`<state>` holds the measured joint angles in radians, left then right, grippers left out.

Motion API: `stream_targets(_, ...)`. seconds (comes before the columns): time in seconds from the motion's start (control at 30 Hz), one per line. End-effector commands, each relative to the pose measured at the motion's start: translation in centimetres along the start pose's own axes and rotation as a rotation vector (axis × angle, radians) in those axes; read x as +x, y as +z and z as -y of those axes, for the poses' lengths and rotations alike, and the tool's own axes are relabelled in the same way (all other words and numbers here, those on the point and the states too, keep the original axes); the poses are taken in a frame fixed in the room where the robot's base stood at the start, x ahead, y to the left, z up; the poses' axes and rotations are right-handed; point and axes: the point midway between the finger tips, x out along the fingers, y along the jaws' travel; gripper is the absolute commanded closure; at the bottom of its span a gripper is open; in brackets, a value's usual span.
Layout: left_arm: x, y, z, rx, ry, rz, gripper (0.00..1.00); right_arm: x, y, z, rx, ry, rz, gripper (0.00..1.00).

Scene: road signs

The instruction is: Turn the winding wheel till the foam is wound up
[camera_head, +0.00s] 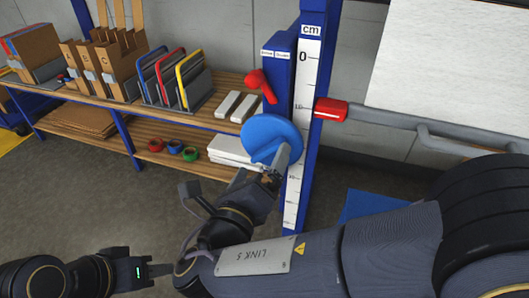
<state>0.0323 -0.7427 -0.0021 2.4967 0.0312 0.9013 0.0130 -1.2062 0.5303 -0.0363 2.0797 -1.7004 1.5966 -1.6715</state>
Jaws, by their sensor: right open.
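The winding wheel is a blue disc (264,131) in front of the blue post with the cm scale. White foam (455,65) hangs as a broad sheet at the upper right, above a grey rail. My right gripper (273,171) is at the lower edge of the wheel, with a grey finger overlapping its lower right part. It is open; whether it touches the wheel I cannot tell. My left gripper (160,270) is low at the left, away from the wheel; its fingers point right and their gap is not clear.
A red lever (261,84) sits on a blue box above the wheel. A red piece (331,109) is on the grey rail (385,119). A wooden shelf (205,113) holds boxes, racks and tape rolls at the left. My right arm covers the lower right.

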Motion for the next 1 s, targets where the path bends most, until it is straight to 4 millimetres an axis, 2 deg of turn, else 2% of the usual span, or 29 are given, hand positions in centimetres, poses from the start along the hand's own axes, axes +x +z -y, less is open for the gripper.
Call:
stream_targets(0.1, 0.0, 0.0, 0.0, 0.000, 0.000, 0.000, 0.64, 1.8, 0.0, 0.0, 0.002, -0.001, -0.002, 0.00)
stream_targets(0.2, 0.1, 0.0, 0.0, 0.000, 0.000, 0.000, 0.64, 2.7, 0.0, 0.0, 0.002, -0.001, -0.001, 0.00)
stream_targets(0.57, 0.0, 0.0, 0.0, 0.000, 0.000, 0.000, 0.64, 3.3, 0.0, 0.1, 0.003, 0.000, 0.001, 0.00)
stream_targets(0.9, 0.0, 0.0, 0.0, 0.000, 0.000, 0.000, 0.64, 3.3, 0.0, 0.1, 0.003, 0.000, 0.001, 0.43)
stream_targets(1.0, 0.1, 0.0, 0.0, 0.000, 0.000, 0.000, 0.64, 3.3, 0.0, 0.0, 0.006, 0.000, 0.001, 0.43)
